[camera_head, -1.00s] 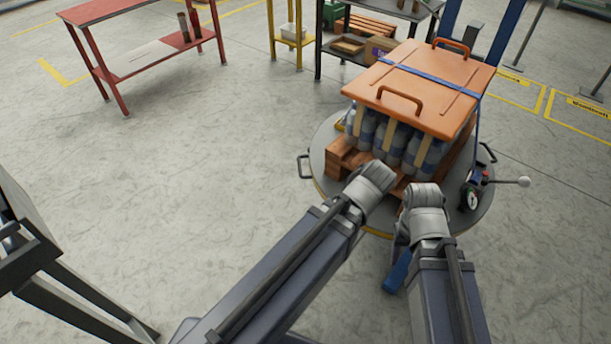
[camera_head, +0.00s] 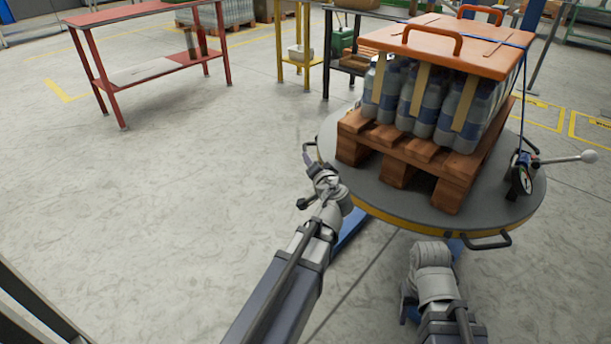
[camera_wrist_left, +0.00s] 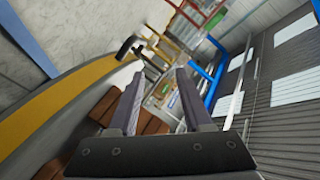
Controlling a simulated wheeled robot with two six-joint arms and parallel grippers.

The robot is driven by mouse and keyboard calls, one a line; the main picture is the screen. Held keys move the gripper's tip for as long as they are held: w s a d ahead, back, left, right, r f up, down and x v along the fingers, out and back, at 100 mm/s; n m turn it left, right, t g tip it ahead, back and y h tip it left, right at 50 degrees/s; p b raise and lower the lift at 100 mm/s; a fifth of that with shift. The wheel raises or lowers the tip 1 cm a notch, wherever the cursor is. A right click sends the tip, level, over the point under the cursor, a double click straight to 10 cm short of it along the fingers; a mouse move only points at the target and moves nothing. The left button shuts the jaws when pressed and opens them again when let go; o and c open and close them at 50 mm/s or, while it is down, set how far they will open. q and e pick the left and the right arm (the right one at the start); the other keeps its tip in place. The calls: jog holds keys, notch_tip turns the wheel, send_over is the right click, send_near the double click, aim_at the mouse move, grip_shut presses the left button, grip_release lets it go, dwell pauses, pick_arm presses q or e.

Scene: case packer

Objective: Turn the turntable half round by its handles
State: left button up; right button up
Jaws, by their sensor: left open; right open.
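The round grey turntable (camera_head: 375,190) with a yellow rim carries a wooden pallet (camera_head: 400,150) of bottles under an orange lid (camera_head: 440,48). One dark handle (camera_head: 309,150) sticks out at its left edge, another (camera_head: 490,243) at its front right. My left gripper (camera_head: 310,181) is open and empty beside the left edge, just nearer than the left handle. In the left wrist view its fingers (camera_wrist_left: 158,76) are apart, with a dark handle (camera_wrist_left: 130,45) beyond them, not between them. My right wrist is in front of the turntable, left of the front handle; its fingers are hidden.
A blue strap crosses the load. A red table (camera_head: 150,70) and a yellow stand (camera_head: 298,60) are behind. The floor at left is clear.

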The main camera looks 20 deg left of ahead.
aim_at(303, 145)
pick_arm(q)
jog(key=w+a+f+m+t+b, duration=0.3)
jog(key=f+b, duration=0.5)
jog(key=b, duration=0.2)
jog(key=shift+w+f+t+h+b, duration=0.2)
jog(key=shift+w+t+h+b, duration=0.1)
jog(key=shift+b, duration=0.1)
pick_arm(e)
notch_tip(303, 145, down, 13)
jog(key=shift+f, duration=0.15)
pick_arm(q)
jog(key=shift+r, duration=0.1)
jog(key=x, duration=1.2)
jog(key=shift+c, duration=0.3)
grip_shut()
jog(key=shift+a, duration=0.15)
